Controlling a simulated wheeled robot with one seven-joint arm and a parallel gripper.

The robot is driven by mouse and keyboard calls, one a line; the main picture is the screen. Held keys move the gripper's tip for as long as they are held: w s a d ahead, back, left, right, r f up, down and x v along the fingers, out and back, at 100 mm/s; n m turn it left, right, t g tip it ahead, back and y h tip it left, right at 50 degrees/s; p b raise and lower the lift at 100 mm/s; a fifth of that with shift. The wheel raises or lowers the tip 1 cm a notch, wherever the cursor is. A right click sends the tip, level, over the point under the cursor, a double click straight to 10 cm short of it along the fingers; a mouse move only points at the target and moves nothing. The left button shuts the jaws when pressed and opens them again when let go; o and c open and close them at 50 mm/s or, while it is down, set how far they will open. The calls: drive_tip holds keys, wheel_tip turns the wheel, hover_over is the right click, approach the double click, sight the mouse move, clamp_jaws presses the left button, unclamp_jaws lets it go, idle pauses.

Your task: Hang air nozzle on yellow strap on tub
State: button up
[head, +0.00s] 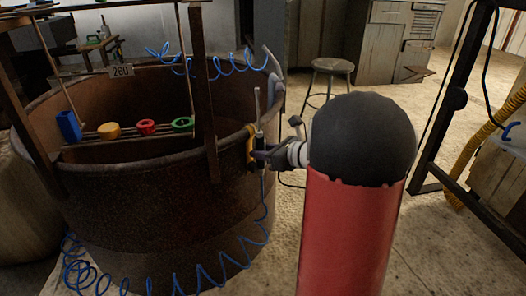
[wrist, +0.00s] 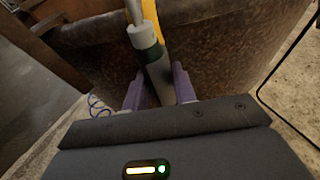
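The air nozzle (head: 257,105) stands nearly upright at the outer right side of the rusty tub (head: 120,215), its thin grey tip upward. My gripper (head: 257,157) has its purple fingers on both sides of the nozzle's body. In the wrist view, my gripper (wrist: 158,90) is closed around the grey and dark green nozzle body (wrist: 153,58). The yellow strap (head: 250,143) is on the tub wall right beside the nozzle. In the wrist view, the strap (wrist: 154,12) shows behind and right of the nozzle; I cannot tell whether it bears the nozzle.
Blue coiled hose (head: 215,275) hangs from the nozzle and trails around the tub's foot. A rack (head: 130,135) in the tub holds several coloured parts. A rusty upright bar (head: 203,95) stands left of my gripper. A stool (head: 333,68) and open floor lie behind.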

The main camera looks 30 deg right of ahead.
drive_tip(key=o, duration=0.5)
drive_tip(key=shift+c, duration=0.2)
drive_tip(key=v, duration=0.8)
drive_tip(key=s+a+r+n+g+y+p, duration=0.1)
drive_tip(key=s+a+n+g+p, duration=0.2)
drive_tip(key=a+n, duration=0.4)
drive_tip(key=s+a+r+n+g, duration=0.25)
drive_tip(key=s+a+n, duration=0.2)
drive_tip(key=a, duration=0.45)
drive_tip(key=s+a+r+n+g+h+p, duration=0.1)
drive_tip(key=s+a+n+g+h+p, duration=0.1)
drive_tip(key=s+n+h, duration=0.5)
drive_tip(key=s+a+n+p, duration=0.1)
drive_tip(key=s+n, duration=0.4)
drive_tip(key=n, duration=0.7)
drive_tip(key=shift+r, duration=0.4)
drive_tip(key=shift+s, duration=0.1)
